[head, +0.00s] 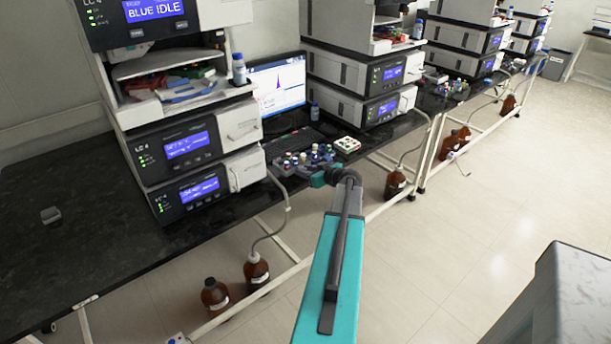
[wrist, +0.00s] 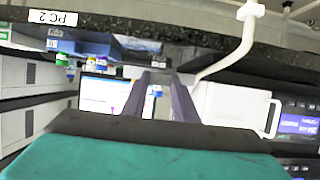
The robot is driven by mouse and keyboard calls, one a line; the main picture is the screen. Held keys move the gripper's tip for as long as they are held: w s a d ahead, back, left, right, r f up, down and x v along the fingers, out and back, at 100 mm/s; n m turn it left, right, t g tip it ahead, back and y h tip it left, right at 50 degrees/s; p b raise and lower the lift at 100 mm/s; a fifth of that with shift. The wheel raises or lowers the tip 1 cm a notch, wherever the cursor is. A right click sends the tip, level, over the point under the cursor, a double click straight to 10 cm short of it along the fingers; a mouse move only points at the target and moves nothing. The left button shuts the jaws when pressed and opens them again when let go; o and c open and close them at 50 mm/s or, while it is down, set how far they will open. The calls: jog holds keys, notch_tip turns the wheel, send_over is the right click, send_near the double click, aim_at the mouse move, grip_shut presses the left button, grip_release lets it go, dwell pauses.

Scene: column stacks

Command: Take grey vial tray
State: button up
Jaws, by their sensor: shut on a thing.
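The grey vial tray (head: 283,170) sits near the front edge of the black bench, by the keyboard. It holds several vials with blue, white and red caps. In the wrist view, which is upside down, a blue-grey tray body (wrist: 92,42) shows at upper left with vials pointing down. My gripper (head: 318,179) is at the tray's right front end in the head view. In the wrist view its two dark fingers (wrist: 164,76) stand a little apart, shut on the tray; the exact contact is hard to see.
A small white tray (head: 347,145) with coloured caps stands close by on the right. The monitor (head: 279,84) and keyboard (head: 292,140) are behind. Instrument stacks rise on both sides, the left one (head: 190,150) close. Brown bottles (head: 256,270) stand below the bench.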

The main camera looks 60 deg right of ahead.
jog(key=s+a+r+b, duration=0.1)
jog(key=s+a+b, duration=0.3)
jog(key=s+a, duration=0.5)
jog(key=s, duration=0.3)
jog(key=shift+a+r, duration=0.15)
jog(key=shift+r, duration=0.1)
dwell(0.6)
